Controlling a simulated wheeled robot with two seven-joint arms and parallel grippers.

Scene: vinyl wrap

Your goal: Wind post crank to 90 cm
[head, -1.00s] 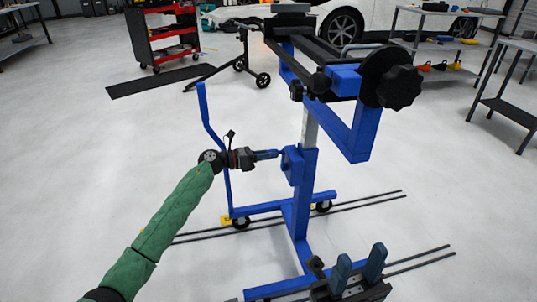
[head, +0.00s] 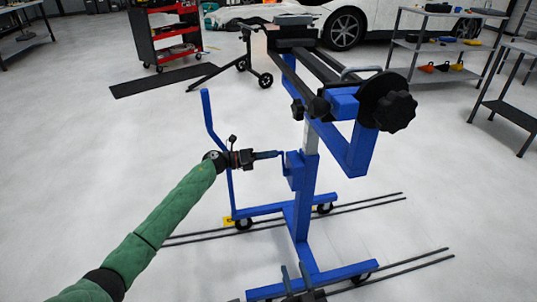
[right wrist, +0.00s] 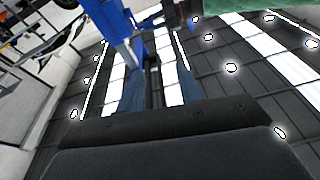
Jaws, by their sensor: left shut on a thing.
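The blue stand has an upright post (head: 302,215) with a silver inner section (head: 311,137) showing above the blue sleeve. A crank box (head: 294,170) is on the post's left side. My left gripper (head: 270,155) is shut on the crank handle beside that box; the handle is mostly hidden by the fingers. The upper blue frame (head: 355,145) carries long dark bars and a black knob (head: 396,110). My right gripper (head: 296,278) is low at the bottom edge, in front of the base; its two blue fingers are apart in the right wrist view (right wrist: 155,85). No height reading is legible.
The stand's wheeled base (head: 325,277) rests by dark floor lines. A red tool cart (head: 165,40), a wheeled black stand (head: 255,60) and a white car (head: 385,20) are behind. Grey shelves (head: 440,45) stand at right. Floor at left is clear.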

